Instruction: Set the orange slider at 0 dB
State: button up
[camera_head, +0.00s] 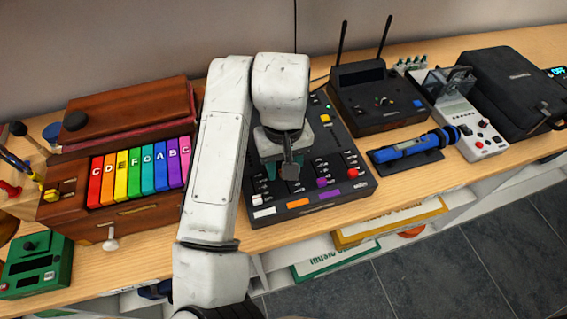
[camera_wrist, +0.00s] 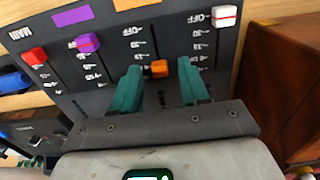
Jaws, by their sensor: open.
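The mixer panel is dark grey with slider slots and white scale marks; it shows in the head view (camera_head: 341,189) and upside down in the wrist view (camera_wrist: 190,30). The orange slider (camera_wrist: 159,68) sits in its slot, well away from the OFF end. Its exact mark cannot be read. My gripper (camera_wrist: 160,76) is open, with one teal finger on each side of the orange knob; contact is unclear. In the head view my gripper (camera_head: 284,171) hangs over the panel's slider area and hides the orange knob.
Beside it are a white slider (camera_wrist: 224,15), a purple slider (camera_wrist: 87,42) and a red slider (camera_wrist: 35,56). A wooden xylophone box (camera_head: 120,210) stands left of the panel. A black device with antennas (camera_head: 375,105) and a blue tool (camera_head: 412,147) lie right.

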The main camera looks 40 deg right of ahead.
notch_tip(320, 180, up, 10)
jog(key=shift+r+p, duration=0.25)
jog(key=shift+p, duration=0.2)
dwell(0.5)
